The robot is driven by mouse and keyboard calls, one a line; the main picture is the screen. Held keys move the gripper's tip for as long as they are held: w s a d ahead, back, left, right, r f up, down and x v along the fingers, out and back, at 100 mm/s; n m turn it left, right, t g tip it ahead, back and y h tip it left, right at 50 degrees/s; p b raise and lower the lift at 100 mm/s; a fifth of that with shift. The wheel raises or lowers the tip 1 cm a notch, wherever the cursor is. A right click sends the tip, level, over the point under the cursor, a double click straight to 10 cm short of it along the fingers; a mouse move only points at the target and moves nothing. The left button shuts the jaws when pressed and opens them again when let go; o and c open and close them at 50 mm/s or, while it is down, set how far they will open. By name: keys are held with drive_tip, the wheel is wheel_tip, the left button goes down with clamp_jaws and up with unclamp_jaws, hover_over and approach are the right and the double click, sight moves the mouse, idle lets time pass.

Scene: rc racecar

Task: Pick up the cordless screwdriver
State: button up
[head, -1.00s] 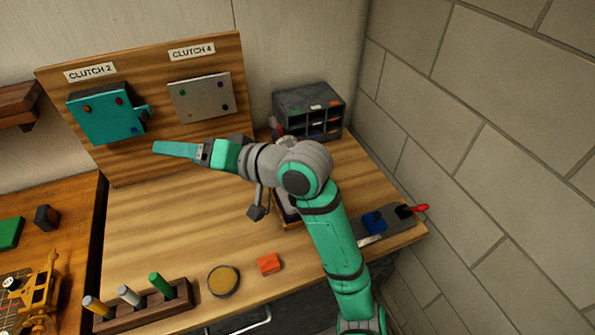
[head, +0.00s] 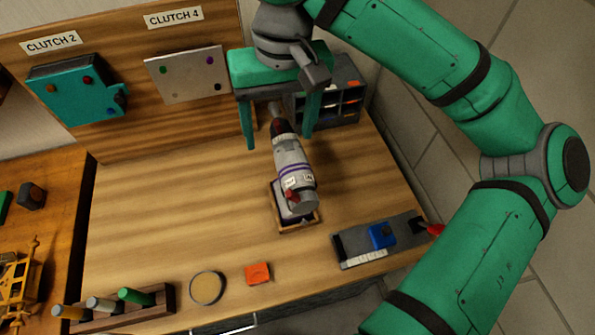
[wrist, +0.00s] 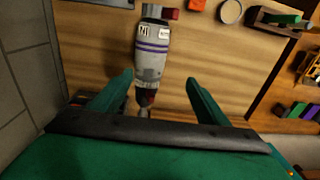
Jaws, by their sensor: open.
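The cordless screwdriver (head: 293,165) has a grey body with purple bands and a dark red collar near its tip. Its lower end is in a small wooden tray (head: 284,230) on the workbench, and its tip points toward the back. My gripper (head: 279,138) is open above the bench, with one green finger on each side of the screwdriver's tip end. In the wrist view the screwdriver (wrist: 152,50) runs down between the two spread fingers of my gripper (wrist: 158,82). I see no contact between fingers and tool.
A dark organizer (head: 345,105) stands behind the gripper. Clutch boxes (head: 78,92) hang on the back board. A grey rail with a blue block (head: 382,235) lies at right; an orange block (head: 258,273), a round disc (head: 207,287) and a marker rack (head: 125,304) line the front. The bench middle-left is clear.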

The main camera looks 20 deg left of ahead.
sight(291, 154)
drive_tip(key=shift+w+d+r+h, duration=0.25)
drive_tip(key=shift+w+d+h, duration=0.15)
drive_tip(key=shift+d, duration=0.25)
drive_tip(key=shift+d+f, duration=0.1)
drive_tip(key=shift+f, duration=0.05)
wheel_tip(291, 154, down, 5)
drive_tip(key=shift+f, duration=0.1)
drive_tip(key=f, duration=0.4)
drive_tip(key=shift+s+d, duration=0.2)
drive_tip(key=shift+s, duration=0.1)
drive_tip(key=shift+f, duration=0.6)
drive_tip(key=shift+c, duration=0.4)
drive_tip(key=c, duration=1.5)
